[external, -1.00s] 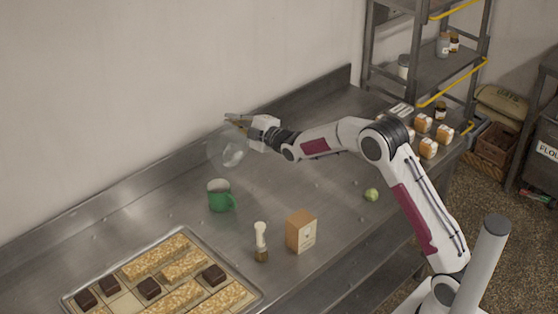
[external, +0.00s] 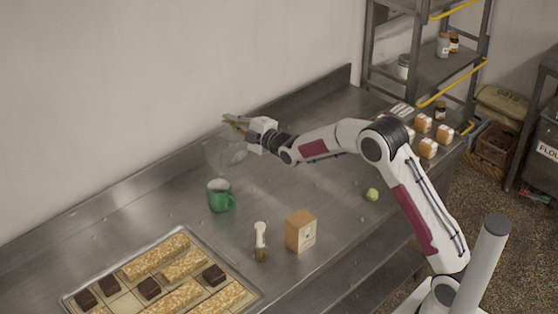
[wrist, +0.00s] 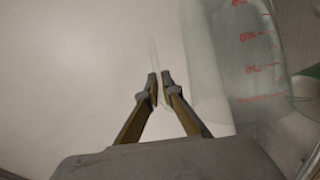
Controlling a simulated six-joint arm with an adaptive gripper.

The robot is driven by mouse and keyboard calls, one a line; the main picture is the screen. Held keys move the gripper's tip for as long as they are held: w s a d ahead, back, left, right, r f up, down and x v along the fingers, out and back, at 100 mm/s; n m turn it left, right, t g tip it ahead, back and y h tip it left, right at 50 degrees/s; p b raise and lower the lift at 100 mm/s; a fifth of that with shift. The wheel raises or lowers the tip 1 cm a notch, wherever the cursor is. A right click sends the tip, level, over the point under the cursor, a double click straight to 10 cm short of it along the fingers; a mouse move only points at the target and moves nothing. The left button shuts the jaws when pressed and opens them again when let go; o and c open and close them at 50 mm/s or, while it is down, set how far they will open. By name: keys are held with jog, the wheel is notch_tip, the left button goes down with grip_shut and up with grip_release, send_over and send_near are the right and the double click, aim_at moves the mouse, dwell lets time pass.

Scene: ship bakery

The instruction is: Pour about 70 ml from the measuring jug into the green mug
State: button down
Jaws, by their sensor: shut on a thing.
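The clear measuring jug (external: 226,152) is in the air above the bench, up and slightly right of the green mug in the external view. It looks tilted. My gripper (external: 233,120) is shut on its side, apparently at the handle. In the wrist view my gripper (wrist: 158,90) closes on a thin clear part, and the jug (wrist: 240,60) with red markings fills the right side. The green mug (external: 219,197) stands upright on the bench, with its handle to the right. A green sliver shows at the wrist view's right edge. I cannot tell the liquid level or any stream.
A tray (external: 247,283) of bars and dark squares lies front left. A small green ball-like thing (external: 371,195) lies farther right. The wall runs close behind the jug.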

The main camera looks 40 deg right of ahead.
jog(key=shift+s+a+r, duration=0.2)
jog(key=shift+a, duration=0.25)
dwell(0.6)
jog(key=shift+a+r+n, duration=0.15)
jog(key=shift+r+n, duration=0.05)
jog(key=shift+n, duration=0.2)
dwell(0.8)
jog(key=d, duration=0.1)
jog(key=w+d+f+m, duration=0.1)
jog(key=d, duration=0.1)
jog(key=d+f+m, duration=0.1)
jog(key=shift+w+d+f+g, duration=0.1)
jog(key=shift+w+d+g, duration=0.2)
jog(key=shift+w+d, duration=0.1)
jog(key=shift+w+d+f+m, duration=0.1)
jog(key=shift+d+f+m, duration=0.2)
jog(key=shift+m, duration=0.1)
jog(key=shift+d, duration=0.1)
jog(key=shift+w+d+f+m+g+p, duration=0.15)
jog(key=shift+w+d+m+g+p, duration=0.15)
jog(key=shift+d+m, duration=0.2)
jog(key=shift+d+m, duration=0.25)
jog(key=shift+m, duration=0.05)
dwell(0.8)
